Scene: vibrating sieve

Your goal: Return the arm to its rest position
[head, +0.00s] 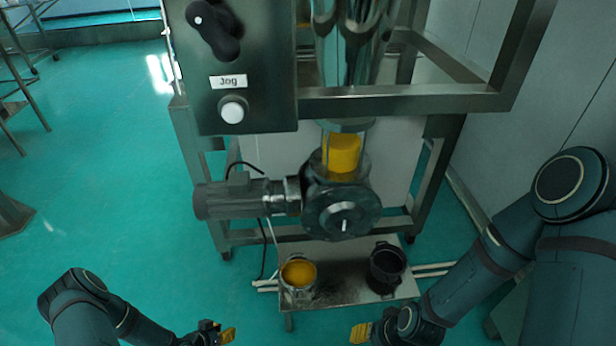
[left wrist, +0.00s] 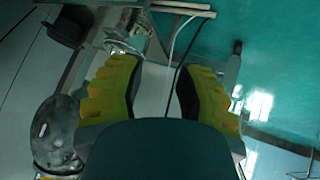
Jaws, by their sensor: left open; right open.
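My left gripper (head: 225,335) shows at the bottom edge of the head view, left of centre, with a yellow fingertip pointing right. In the left wrist view its two yellow ridged fingers (left wrist: 160,63) are spread apart with nothing between them. My right gripper (head: 361,333) is at the bottom edge, right of centre, with a yellow fingertip pointing left. Only part of it shows, and no held object is visible. Both grippers are below and in front of the low shelf, apart from the containers on it.
The metal machine frame (head: 400,103) carries a control box (head: 262,45) and a dark motor and valve (head: 342,211). A low shelf (head: 340,291) holds a pot of yellow material (head: 298,276) and a dark pot (head: 387,268).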

